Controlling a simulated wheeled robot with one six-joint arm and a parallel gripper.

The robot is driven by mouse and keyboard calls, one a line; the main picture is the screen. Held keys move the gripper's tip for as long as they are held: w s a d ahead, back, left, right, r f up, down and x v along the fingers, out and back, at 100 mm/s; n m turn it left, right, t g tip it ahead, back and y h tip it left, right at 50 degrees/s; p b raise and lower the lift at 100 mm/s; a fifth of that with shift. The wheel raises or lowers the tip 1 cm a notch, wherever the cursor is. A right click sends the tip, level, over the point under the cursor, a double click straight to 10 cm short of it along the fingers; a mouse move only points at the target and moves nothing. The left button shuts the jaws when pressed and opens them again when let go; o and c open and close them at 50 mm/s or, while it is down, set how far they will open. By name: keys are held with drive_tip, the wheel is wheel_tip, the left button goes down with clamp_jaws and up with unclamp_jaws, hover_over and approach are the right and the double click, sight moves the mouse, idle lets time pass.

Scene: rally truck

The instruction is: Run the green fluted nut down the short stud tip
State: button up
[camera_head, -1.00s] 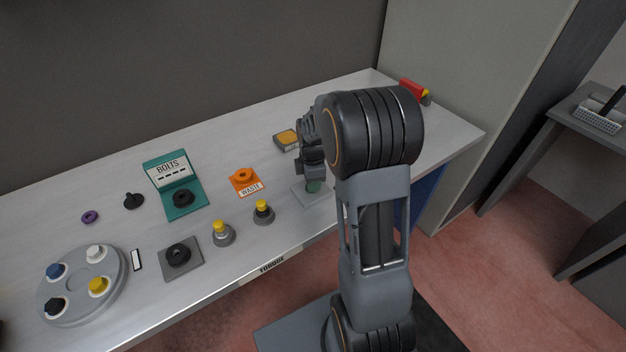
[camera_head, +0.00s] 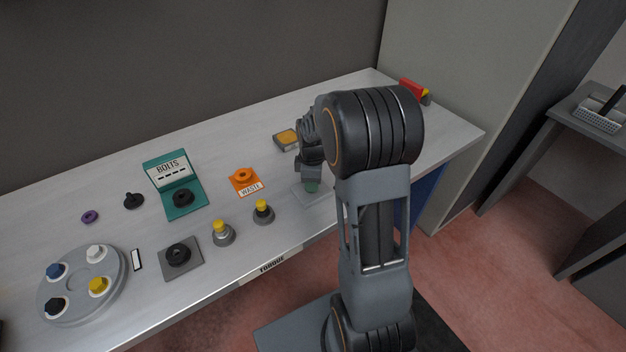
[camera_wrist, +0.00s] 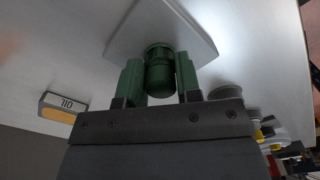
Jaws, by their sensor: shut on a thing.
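The green fluted nut (camera_wrist: 160,76) sits between my gripper's fingers in the wrist view. My gripper (camera_wrist: 159,84) is shut on it, with one green-tipped finger on each side. The nut is at a pale square plate (camera_wrist: 122,40), which also shows under my gripper (camera_head: 312,183) in the head view (camera_head: 318,200). The stud tip is hidden by the nut and fingers. I cannot tell how far the nut is on it.
An orange waste holder (camera_head: 243,178), two yellow-topped posts (camera_head: 222,233) (camera_head: 263,211) and a green bolts stand (camera_head: 166,208) are left of my gripper. A yellow-topped box (camera_head: 286,140) is behind it.

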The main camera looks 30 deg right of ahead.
drive_tip(key=shift+s+a+m, duration=0.1)
drive_tip(key=shift+m, duration=0.4)
drive_tip(key=shift+m, duration=0.9)
drive_tip(key=shift+m, duration=0.8)
drive_tip(key=o, duration=0.8)
